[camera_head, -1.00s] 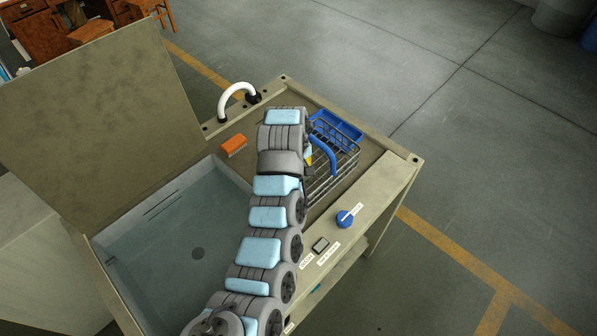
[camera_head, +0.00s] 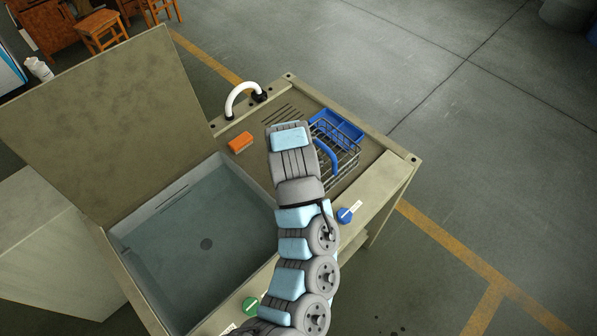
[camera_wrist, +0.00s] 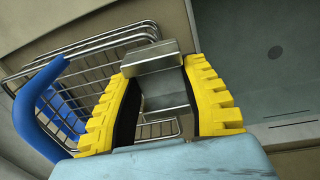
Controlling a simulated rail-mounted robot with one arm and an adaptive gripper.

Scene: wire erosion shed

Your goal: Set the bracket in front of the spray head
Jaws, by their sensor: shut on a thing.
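My gripper (camera_wrist: 165,72) is shut on the bracket (camera_wrist: 163,98), a grey metal piece with a flat top block and a step below it. The bracket sits between the two yellow ribbed fingers in the wrist view. In the head view my arm hides both the gripper and the bracket. A white curved tube with dark ends (camera_head: 238,97) stands at the back edge of the wash station; it may carry the spray head, but I cannot tell for sure.
A wire basket (camera_head: 347,160) with a blue handle stands right of my arm, with a blue tray (camera_head: 337,126) behind it. An orange block (camera_head: 240,142) lies on the ledge. The basin (camera_head: 180,240) with a drain is at left, below a raised lid (camera_head: 110,110).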

